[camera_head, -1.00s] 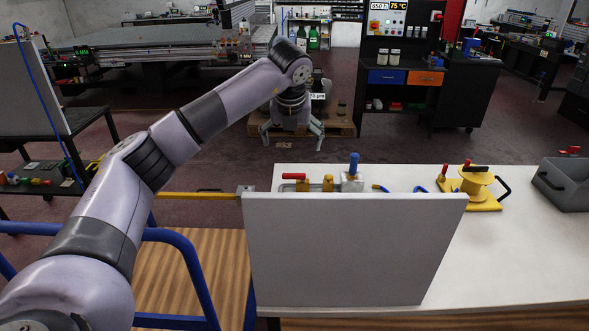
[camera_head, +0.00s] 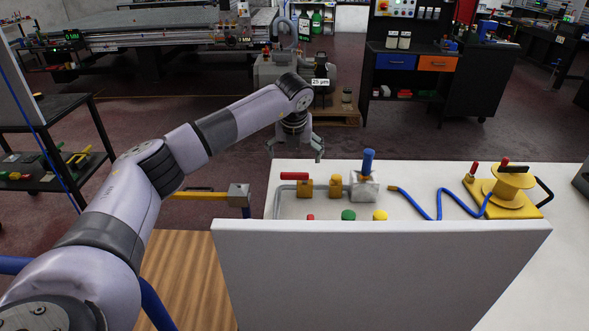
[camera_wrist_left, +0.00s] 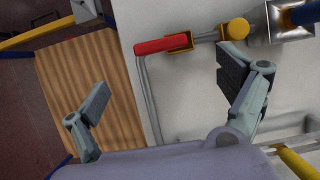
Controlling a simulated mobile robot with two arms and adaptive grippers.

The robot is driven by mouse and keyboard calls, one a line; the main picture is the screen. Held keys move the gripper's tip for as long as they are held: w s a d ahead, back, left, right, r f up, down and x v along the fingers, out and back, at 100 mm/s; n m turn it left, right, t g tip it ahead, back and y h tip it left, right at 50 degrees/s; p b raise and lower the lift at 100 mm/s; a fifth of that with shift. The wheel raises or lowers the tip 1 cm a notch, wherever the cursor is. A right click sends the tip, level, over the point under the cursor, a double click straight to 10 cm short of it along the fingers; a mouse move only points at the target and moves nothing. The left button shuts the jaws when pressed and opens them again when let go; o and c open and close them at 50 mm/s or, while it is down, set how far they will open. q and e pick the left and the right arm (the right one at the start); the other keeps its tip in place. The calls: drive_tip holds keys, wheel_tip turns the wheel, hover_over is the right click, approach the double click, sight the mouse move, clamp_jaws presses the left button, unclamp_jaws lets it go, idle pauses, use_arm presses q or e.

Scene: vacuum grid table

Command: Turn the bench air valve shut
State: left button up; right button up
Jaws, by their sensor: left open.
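The bench air valve has a yellow body (camera_head: 306,189) and a red lever handle (camera_head: 294,176) on a grey pipe at the white table's back left. The red handle points left, lying along the pipe's short top run. In the left wrist view, the red handle (camera_wrist_left: 157,46) and yellow valve body (camera_wrist_left: 181,41) lie ahead of my fingers. My right gripper is not in view.
A grey upright panel (camera_head: 380,270) stands at the table's front. Right of the valve are another yellow fitting (camera_head: 336,189) and a metal block (camera_head: 364,190) with a blue knob (camera_head: 368,161). A yellow bar (camera_head: 200,195) extends left.

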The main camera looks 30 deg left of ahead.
sight(295, 173)
use_arm(q)
drive_tip(key=p+x, duration=0.1)
drive_tip(key=x, duration=0.7)
drive_tip(key=shift+a, duration=0.1)
drive_tip(key=shift+x, duration=0.75)
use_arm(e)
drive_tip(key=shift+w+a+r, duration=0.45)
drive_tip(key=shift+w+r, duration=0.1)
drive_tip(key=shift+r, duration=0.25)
use_arm(q)
drive_tip(key=c, duration=1.7)
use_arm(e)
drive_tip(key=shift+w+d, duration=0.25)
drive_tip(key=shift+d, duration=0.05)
